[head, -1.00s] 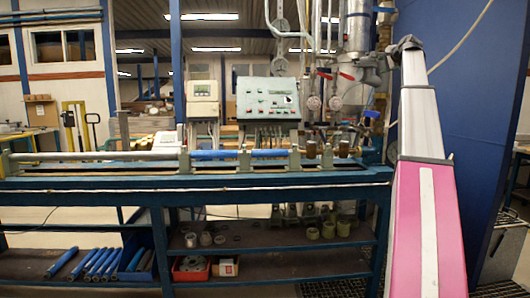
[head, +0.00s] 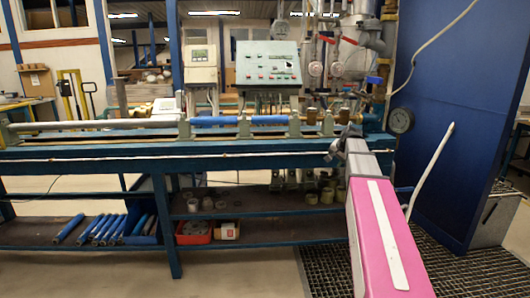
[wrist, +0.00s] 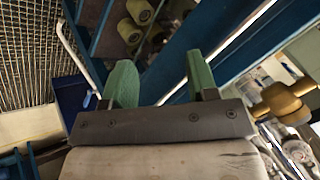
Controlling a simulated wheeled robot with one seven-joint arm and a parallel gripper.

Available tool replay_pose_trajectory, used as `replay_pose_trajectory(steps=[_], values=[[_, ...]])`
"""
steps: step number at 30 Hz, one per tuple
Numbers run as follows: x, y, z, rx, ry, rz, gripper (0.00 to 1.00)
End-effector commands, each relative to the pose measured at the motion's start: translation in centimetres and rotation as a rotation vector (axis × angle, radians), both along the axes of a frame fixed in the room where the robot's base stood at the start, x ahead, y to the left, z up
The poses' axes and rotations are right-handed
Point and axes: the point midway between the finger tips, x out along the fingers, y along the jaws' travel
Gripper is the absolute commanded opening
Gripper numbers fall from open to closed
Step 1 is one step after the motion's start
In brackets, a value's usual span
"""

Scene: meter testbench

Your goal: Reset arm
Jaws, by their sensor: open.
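My gripper (wrist: 162,85) shows in the wrist view with two green fingers set wide apart, open and with nothing between them. In the head view my pink and white arm reaches up from the lower right, and my gripper (head: 340,146) is small and dark at its far end. It appears in front of the right part of the blue testbench (head: 80,155). Whether it touches the bench edge I cannot tell.
A blue pipe (head: 215,121) lies along the bench top, with brass fittings to its right. A control box (head: 268,64) and a pressure gauge (head: 400,121) stand near. The lower shelf holds several blue tubes (head: 105,229) and a red bin (head: 193,233). A blue wall panel (head: 450,120) stands at right.

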Motion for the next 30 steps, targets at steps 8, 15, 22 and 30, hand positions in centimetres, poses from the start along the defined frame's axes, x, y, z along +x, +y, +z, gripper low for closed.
replay_pose_trajectory(steps=[8, 15, 22, 30], values=[[-9.0, 5.9, -12.4, -0.123, 0.168, 0.181, 0.53], [-17.6, 9.7, -20.7, -0.223, 0.306, 0.353, 0.53], [-26.2, 12.3, -26.6, -0.306, 0.431, 0.521, 0.53], [-31.3, 13.4, -29.5, -0.357, 0.507, 0.63, 0.53]])
